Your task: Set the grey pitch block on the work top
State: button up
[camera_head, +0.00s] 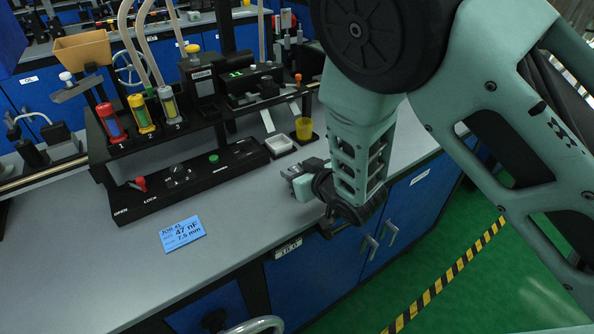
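My gripper (303,181) is at the end of my mint-green arm, low over the front right part of the grey work top (250,215). Small grey shapes show at its tip, close to the work top's surface. I cannot tell whether they are only its fingers or include the grey pitch block. The wrist hides part of the gripper, and its opening cannot be made out. No separate grey pitch block can be clearly picked out on the work top. A blue job card (182,235) reading 47 nF and 7.5 mm lies flat on the work top, left of my gripper.
A black tape machine (200,175) with red, yellow and grey cylinders stands behind the card. Blue cupboards (400,215) are below the front edge. The middle front work top is clear.

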jog(key=shift+o, duration=0.6)
jog(key=shift+r, duration=0.1)
jog(key=shift+r, duration=0.2)
jog(key=v, duration=1.2)
jog(key=shift+f, duration=0.15)
jog(key=s+d+r+g+h, duration=0.2)
jog(key=s+r+g, duration=0.1)
jog(key=s, duration=0.4)
jog(key=s+d+r+g+h, duration=0.2)
jog(key=s+d+g, duration=0.1)
jog(key=s, duration=0.4)
jog(key=s+d+r+g+h, duration=0.2)
jog(key=s+r+g, duration=0.1)
jog(key=s+g, duration=0.2)
jog(key=shift+s+d+r+n+h, duration=0.35)
jog(key=shift+s+n+h, duration=0.05)
jog(key=shift+s, duration=0.85)
